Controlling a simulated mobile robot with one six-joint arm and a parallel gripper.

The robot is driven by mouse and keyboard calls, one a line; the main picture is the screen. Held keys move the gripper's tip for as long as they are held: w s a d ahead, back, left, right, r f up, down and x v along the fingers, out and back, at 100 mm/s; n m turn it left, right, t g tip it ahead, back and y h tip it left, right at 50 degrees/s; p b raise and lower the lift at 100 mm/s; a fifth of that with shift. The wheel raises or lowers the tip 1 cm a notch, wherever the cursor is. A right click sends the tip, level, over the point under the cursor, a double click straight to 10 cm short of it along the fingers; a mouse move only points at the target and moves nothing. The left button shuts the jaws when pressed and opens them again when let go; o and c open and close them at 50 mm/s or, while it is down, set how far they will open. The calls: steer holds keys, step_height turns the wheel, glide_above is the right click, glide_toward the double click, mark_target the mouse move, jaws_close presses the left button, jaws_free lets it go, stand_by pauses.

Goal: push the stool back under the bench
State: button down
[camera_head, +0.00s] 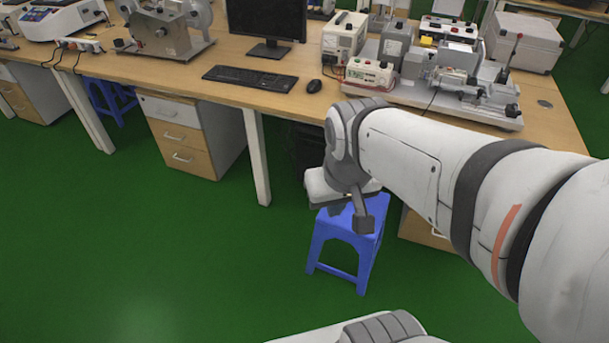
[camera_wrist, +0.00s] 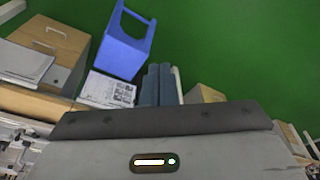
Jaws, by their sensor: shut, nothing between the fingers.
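A blue plastic stool (camera_head: 345,243) stands upright on the green floor in front of the bench (camera_head: 225,82), beside a drawer unit at the right. My wrist hides the back of its seat in the head view. In the wrist view the stool (camera_wrist: 125,45) shows at the upper left, with its seat towards the bench. My gripper (camera_wrist: 158,70) is shut and empty, its two grey fingers side by side to the right of the stool in that view. In the head view my wrist is over the stool; whether it touches cannot be told.
A drawer cabinet (camera_head: 190,135) and a bench leg (camera_head: 256,157) stand left of the stool. A dark computer case (camera_head: 306,150) is under the bench. Instruments (camera_head: 440,75) crowd the benchtop above. Another blue stool (camera_head: 110,98) is under the bench further left. The front floor is clear.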

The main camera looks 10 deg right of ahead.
steer(key=shift+w+d, duration=0.1)
steer(key=w+d+f+m+g+b, duration=0.1)
steer(key=w+d+f+m+b, duration=0.15)
steer(key=w+f+b, duration=0.85)
steer(key=w+d+f+m+g+b, duration=0.1)
steer(key=w+d+f+b, duration=0.25)
steer(key=w+f, duration=1.55)
steer(key=s+d+f+m+b, duration=0.1)
steer(key=f+b, duration=0.3)
steer(key=f, duration=1.6)
steer(key=s+d+f+m+b, duration=0.1)
steer(key=d+f+b, duration=0.3)
steer(key=f, duration=1.6)
steer(key=s+d+f+m+b, duration=0.1)
steer(key=f+b, duration=0.5)
steer(key=f, duration=1.5)
steer(key=shift+d+g, duration=0.3)
steer(key=shift+d, duration=0.55)
